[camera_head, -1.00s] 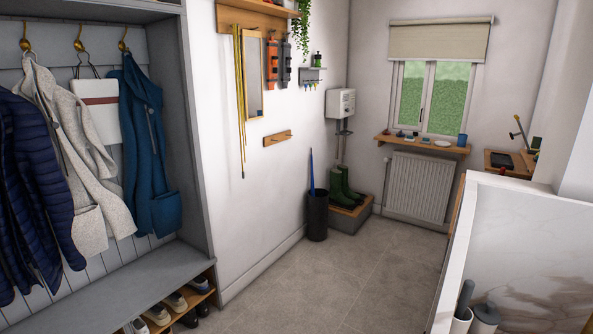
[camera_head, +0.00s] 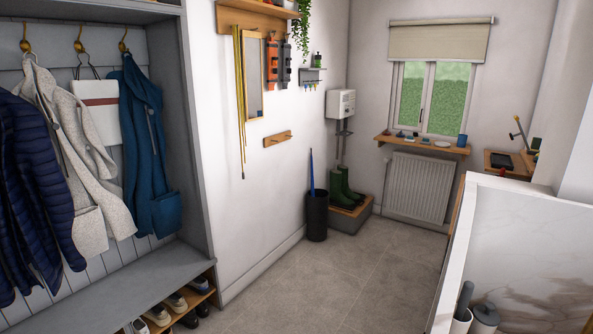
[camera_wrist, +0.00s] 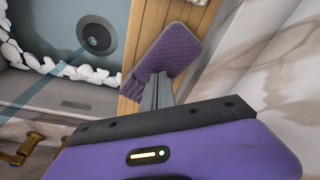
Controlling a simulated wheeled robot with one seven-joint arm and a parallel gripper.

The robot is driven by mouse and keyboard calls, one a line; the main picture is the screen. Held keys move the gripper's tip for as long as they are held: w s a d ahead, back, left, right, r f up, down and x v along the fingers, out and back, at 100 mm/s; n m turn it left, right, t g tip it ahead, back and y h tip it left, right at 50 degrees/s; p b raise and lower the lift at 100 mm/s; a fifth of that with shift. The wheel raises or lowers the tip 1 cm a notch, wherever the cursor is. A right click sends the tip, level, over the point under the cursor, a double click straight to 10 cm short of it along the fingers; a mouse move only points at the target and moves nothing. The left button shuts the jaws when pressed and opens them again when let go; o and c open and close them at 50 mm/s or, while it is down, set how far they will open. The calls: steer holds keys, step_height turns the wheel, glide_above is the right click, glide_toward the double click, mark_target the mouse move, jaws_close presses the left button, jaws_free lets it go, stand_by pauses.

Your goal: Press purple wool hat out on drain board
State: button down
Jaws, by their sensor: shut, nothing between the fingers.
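The purple wool hat (camera_wrist: 176,46) shows in the wrist view, a flattened knitted shape with a folded or fringed lower end. It lies over the slatted wooden drain board (camera_wrist: 203,14), beside a sink. My gripper (camera_wrist: 161,82) is shut and empty, its grey fingers reaching to the hat's near part. I cannot tell whether the fingertips press on the hat or stay just above it. The fingers hide a bit of the hat's near edge. The hat, the board and my gripper do not show in the head view.
In the wrist view, a sink (camera_wrist: 50,88) with a round drain (camera_wrist: 96,36), white foam and a bluish water stream lies left of the board. Brass taps (camera_wrist: 24,148) are at lower left. A marble surface (camera_wrist: 270,55) is to the right. The head view shows open floor (camera_head: 310,285).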

steer(key=shift+r+p, duration=1.25)
steer(key=shift+r, duration=2.7)
